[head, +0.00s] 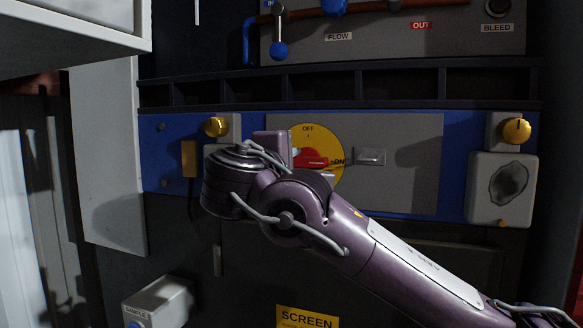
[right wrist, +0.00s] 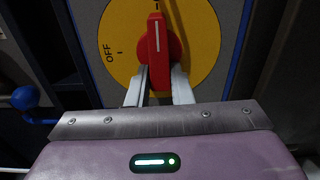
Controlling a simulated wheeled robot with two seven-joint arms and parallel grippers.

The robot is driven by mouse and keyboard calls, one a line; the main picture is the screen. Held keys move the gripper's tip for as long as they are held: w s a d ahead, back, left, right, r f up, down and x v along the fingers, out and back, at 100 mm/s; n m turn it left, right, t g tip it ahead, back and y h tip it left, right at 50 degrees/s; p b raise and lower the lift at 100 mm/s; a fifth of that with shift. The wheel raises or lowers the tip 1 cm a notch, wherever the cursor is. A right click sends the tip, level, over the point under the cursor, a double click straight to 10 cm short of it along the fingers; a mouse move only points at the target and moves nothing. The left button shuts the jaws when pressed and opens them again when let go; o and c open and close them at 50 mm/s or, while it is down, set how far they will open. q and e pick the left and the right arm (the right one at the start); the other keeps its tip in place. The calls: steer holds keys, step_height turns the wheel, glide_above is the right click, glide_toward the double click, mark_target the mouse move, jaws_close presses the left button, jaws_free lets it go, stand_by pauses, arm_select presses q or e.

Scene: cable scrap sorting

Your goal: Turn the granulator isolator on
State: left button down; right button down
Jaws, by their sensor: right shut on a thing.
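The isolator is a yellow disc (head: 303,136) with a red handle (head: 315,162) on a grey panel. In the head view OFF is at the top of the disc and ON at the right. The handle lies about level, pointing to ON. In the right wrist view the red handle (right wrist: 158,45) stands upright on the yellow disc (right wrist: 202,38), with OFF at the left. My right gripper (right wrist: 160,80) is shut on the handle's near end, one finger on each side. In the head view my right wrist hides the disc's lower left part. My left gripper is out of view.
A grey latch (head: 370,156) sits right of the disc. Yellow knobs (head: 215,127) (head: 516,131) flank the panel. Above are a dark rail (head: 350,85) and a panel with a blue-tipped lever (head: 279,50). A SAMPLE box (head: 160,302) stands lower left.

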stand_by(0.4)
steer(key=c, duration=1.3)
jaws_free()
